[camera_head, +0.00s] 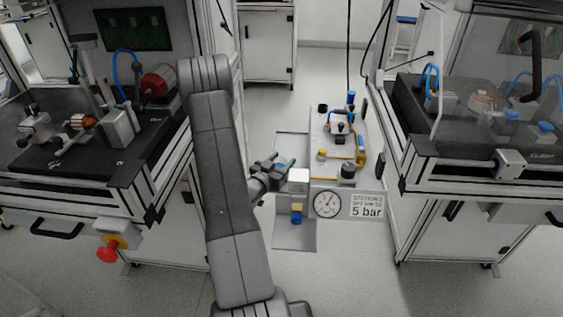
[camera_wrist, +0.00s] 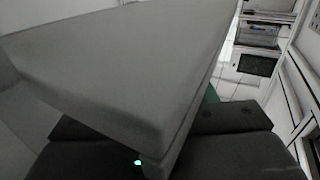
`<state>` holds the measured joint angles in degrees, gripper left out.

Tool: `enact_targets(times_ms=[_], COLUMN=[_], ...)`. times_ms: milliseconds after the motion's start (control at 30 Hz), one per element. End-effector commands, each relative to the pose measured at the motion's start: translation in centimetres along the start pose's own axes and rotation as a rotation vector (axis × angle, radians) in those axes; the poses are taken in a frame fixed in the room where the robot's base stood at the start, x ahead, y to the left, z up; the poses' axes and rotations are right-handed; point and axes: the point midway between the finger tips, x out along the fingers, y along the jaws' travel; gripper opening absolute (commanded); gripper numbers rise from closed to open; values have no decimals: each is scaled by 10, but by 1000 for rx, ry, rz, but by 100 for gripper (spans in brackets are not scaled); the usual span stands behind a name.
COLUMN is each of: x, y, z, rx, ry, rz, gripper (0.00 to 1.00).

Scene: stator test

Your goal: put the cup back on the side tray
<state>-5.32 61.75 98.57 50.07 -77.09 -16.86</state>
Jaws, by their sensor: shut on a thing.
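My gripper (camera_head: 277,163) is in the middle of the head view, over the left edge of the pneumatic panel. Its fingers show teal-green pads. In the wrist view a large pale grey thing (camera_wrist: 120,65) with a rounded corner stands between the dark fingers (camera_wrist: 155,150), and my gripper is shut on it. It hides most of that view, and I cannot tell whether it is the cup. No clear cup shape shows in the head view. A grey tray-like sheet (camera_head: 293,238) lies below the gripper, and I cannot tell whether it is the side tray.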

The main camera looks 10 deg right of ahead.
Motion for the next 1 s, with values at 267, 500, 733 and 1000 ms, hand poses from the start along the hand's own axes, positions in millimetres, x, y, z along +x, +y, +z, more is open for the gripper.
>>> enact_targets(times_ms=[267, 500, 733, 1000], x=[0, 0, -16, -62], y=[0, 0, -1, -1], z=[3, 2, 0, 0], rx=[0, 0, -1, -2], ry=[0, 0, -2, -1], rz=[0, 0, -3, -3], gripper=[73, 73, 73, 73])
